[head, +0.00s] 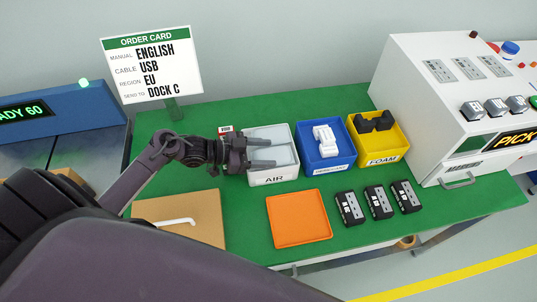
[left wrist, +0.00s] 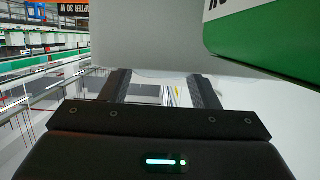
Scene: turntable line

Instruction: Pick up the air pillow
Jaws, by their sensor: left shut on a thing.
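The air pillow (head: 284,154) is a pale grey-white cushion at the white AIR bin (head: 258,182) in the head view. My left gripper (head: 273,153) reaches in from the left over this bin. Its two dark fingers are apart, one on either side of the pillow, and shut on it. In the left wrist view the pillow (left wrist: 150,45) is a large pale surface beyond the fingers (left wrist: 160,88). Whether it is clear of the bin floor I cannot tell. My right gripper is not in view.
A blue bin (head: 325,164) with white items and a yellow FOAM bin (head: 382,159) stand to the right. An orange tray (head: 299,216), a brown box (head: 190,212) and several black blocks (head: 378,202) lie in front. The order card (head: 152,65) stands behind.

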